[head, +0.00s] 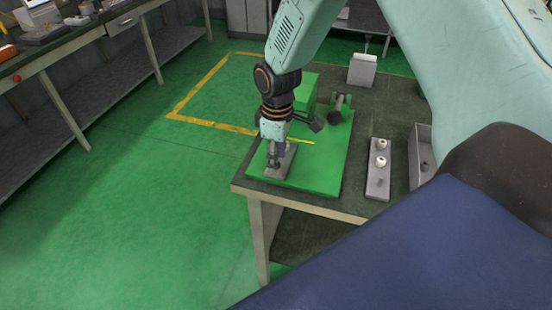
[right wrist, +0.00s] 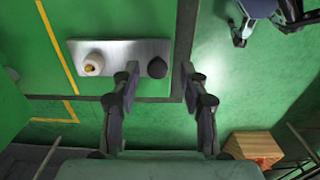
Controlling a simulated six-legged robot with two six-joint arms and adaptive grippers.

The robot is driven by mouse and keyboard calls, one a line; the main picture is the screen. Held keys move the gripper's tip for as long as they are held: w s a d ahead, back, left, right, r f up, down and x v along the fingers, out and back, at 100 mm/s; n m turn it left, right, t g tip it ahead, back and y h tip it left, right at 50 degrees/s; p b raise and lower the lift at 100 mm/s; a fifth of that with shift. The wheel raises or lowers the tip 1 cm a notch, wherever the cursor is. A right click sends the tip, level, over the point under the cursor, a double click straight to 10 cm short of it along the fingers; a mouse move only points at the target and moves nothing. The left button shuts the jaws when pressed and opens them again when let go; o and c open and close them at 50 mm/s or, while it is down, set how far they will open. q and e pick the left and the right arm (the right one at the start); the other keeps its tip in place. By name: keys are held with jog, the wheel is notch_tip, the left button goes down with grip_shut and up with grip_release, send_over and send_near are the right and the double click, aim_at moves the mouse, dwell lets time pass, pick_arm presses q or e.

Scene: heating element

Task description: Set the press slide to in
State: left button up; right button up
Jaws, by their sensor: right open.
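A grey metal plate (head: 288,160) lies near the front left corner of a green board (head: 322,172) on the table. I cannot tell for sure which part is the press slide. In the right wrist view, the plate (right wrist: 122,54) carries a round white piece (right wrist: 93,65) with a yellowish centre, and a dark round knob (right wrist: 157,67) at its right end. My right gripper (head: 274,160) points down over the plate. Contact cannot be told. My left gripper is not in view.
A green block (head: 303,92) and a green fixture with a dark handle (head: 340,108) stand behind on the board. Right of it are a grey holder (head: 378,184) with white round parts and a grey bin (head: 422,145). The table's front edge is close.

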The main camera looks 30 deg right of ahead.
jog(key=shift+w+f, duration=0.3)
jog(key=shift+f, duration=0.3)
jog(key=shift+w+f, duration=0.25)
jog(key=shift+f, duration=0.35)
jog(key=shift+s+a+r, duration=0.1)
jog(key=shift+s+r, duration=0.3)
jog(key=shift+s, duration=0.15)
jog(key=shift+c, duration=0.2)
jog(key=shift+w+f, duration=0.35)
jog(key=shift+w, duration=0.2)
jog(key=c, duration=0.6)
jog(key=shift+s+r, duration=0.2)
jog(key=shift+s, duration=0.05)
grip_shut()
